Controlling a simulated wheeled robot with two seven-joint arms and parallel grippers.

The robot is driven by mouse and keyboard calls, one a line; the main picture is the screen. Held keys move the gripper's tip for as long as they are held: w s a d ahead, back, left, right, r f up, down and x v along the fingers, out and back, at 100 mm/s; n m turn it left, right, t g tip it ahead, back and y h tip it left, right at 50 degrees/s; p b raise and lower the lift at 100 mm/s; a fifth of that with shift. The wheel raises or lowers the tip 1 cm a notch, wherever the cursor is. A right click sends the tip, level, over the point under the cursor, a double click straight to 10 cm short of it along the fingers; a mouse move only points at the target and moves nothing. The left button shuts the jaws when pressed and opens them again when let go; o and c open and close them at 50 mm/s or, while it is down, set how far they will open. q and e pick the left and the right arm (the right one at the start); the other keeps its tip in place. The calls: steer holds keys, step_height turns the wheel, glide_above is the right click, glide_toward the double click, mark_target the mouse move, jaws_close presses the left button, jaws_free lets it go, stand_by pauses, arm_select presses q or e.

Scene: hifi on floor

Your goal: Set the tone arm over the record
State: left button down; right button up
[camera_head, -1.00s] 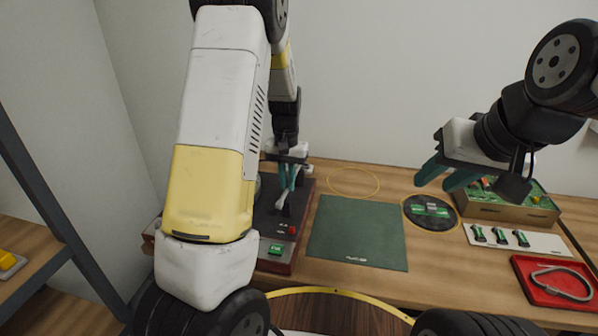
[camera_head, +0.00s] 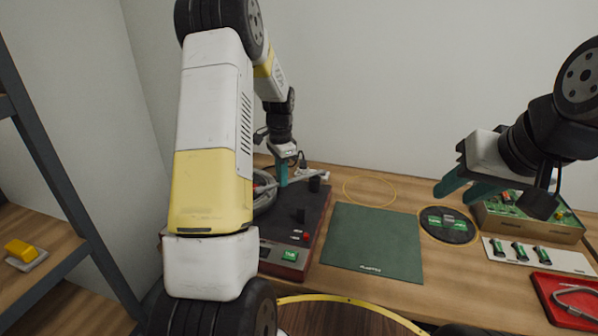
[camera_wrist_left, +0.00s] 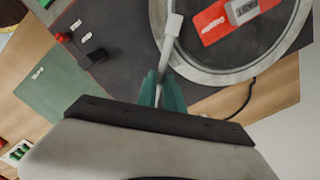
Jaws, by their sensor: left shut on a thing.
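My left gripper (camera_head: 281,173) is low over the deck's back part. Its teal fingers (camera_wrist_left: 160,92) are shut on the thin white tone arm (camera_wrist_left: 166,48). The tone arm's far end appears over the rim in that view; its height is unclear. My right gripper (camera_head: 466,188) is open and empty above the table.
A green mat (camera_head: 372,242) lies right of the turntable. A black round pad (camera_head: 448,235), a box with green boards (camera_head: 532,217), a white strip (camera_head: 540,256) and a red tray (camera_head: 565,300) are farther right. A shelf (camera_head: 35,240) stands at left.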

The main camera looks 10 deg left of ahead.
arm_select(q)
steer(key=shift+w+a+m, duration=0.35)
steer(key=shift+w+m, duration=0.05)
steer(key=shift+m, duration=0.1)
steer(key=c, duration=1.5)
jaws_free()
steer(key=shift+o, duration=0.2)
step_height(320, 180, up, 8)
steer(key=shift+f, duration=0.1)
